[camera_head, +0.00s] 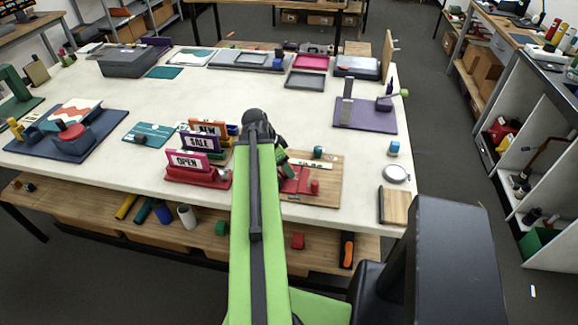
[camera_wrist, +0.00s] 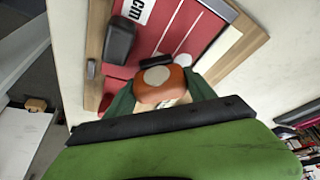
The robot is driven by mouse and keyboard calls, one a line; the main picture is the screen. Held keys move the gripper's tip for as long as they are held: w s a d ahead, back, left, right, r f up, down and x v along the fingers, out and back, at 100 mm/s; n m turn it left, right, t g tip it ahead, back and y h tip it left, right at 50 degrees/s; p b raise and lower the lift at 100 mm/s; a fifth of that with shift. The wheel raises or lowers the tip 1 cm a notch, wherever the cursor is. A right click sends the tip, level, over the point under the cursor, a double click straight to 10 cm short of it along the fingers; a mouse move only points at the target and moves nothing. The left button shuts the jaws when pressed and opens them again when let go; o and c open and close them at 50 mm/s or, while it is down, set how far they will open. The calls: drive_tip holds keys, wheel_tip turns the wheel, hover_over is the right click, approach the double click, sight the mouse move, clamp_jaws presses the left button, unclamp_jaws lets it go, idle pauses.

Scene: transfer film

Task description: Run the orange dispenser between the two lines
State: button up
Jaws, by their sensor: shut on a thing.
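The orange dispenser (camera_wrist: 160,88), with a pale round patch on its side, is between the dark green fingers of my gripper (camera_wrist: 162,98) in the wrist view. My gripper is shut on it. It is over or on a red panel (camera_wrist: 147,55) with thin white lines (camera_wrist: 178,30) and a white "cm" label. I cannot tell whether it touches the panel. A dark bar lies along its far edge. In the head view, my arm hides most of this spot, and the wooden board (camera_head: 329,180) shows to its right; the dispenser cannot be made out there.
A dark block (camera_wrist: 119,39) stands close to the left of the dispenser. Sign stands (camera_head: 190,178) are just left of my arm. A purple base (camera_head: 365,121) with an upright post, a blue cup (camera_head: 394,148) and a round dish (camera_head: 396,174) are to the right.

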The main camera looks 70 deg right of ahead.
drive_tip(key=shift+w+a+f, duration=0.1)
drive_tip(key=shift+w+a, duration=0.05)
drive_tip(key=shift+w, duration=1.2)
drive_tip(key=shift+w+a, duration=0.1)
drive_tip(key=shift+w, duration=1.35)
drive_tip(key=shift+c, duration=0.6)
drive_tip(key=shift+w+a, duration=0.15)
drive_tip(key=shift+w, duration=1.55)
wheel_tip(320, 180, up, 6)
drive_tip(key=p, duration=0.6)
drive_tip(key=shift+s, duration=0.1)
wheel_tip(320, 180, up, 3)
drive_tip(key=p, duration=0.3)
